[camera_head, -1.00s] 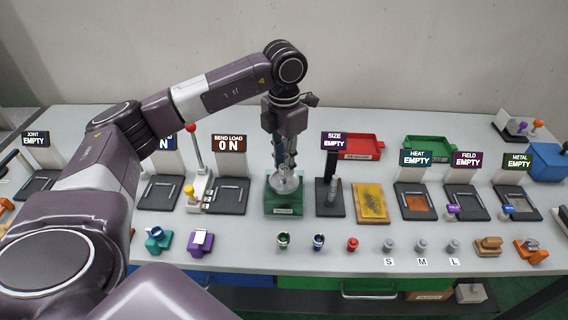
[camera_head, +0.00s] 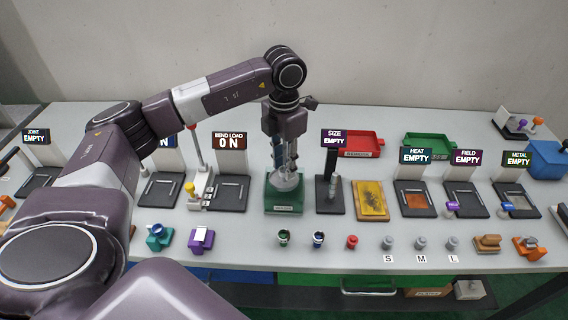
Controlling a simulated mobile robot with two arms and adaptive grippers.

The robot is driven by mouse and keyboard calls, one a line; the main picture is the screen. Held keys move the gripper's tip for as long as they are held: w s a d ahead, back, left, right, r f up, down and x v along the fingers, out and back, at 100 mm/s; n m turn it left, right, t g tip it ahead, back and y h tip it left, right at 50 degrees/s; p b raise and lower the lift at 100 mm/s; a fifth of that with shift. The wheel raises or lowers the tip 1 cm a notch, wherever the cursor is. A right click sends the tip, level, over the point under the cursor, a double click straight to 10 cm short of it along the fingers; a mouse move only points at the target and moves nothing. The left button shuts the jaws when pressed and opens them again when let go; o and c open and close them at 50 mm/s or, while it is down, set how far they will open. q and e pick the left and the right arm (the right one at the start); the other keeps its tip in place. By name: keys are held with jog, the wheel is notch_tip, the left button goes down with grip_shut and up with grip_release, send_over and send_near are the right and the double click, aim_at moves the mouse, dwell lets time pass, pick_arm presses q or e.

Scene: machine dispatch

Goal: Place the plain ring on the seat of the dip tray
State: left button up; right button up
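My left gripper (camera_head: 285,170) points straight down over a green block-like tray (camera_head: 272,205) with a small label on its front, which may be the dip tray. A pale grey round piece (camera_head: 290,184) shows at the fingertips, over or in the green tray. I cannot tell whether the fingers are shut on it or whether it is the plain ring. The fingers look thin and glassy, and the tray's seat is mostly hidden by them. No other thing is clearly the plain ring. My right gripper is not in view.
A black size gauge (camera_head: 331,196) and a yellow pad (camera_head: 370,199) stand right of the green tray. A red tray (camera_head: 362,146) and a green tray (camera_head: 430,146) lie behind. Small cylindrical pieces, including a red one (camera_head: 352,242), line the front. A bend-load station (camera_head: 227,195) stands left.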

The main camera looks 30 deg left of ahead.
pick_arm(q)
notch_tip(320, 180, up, 12)
jog(key=b, duration=0.2)
dwell(0.4)
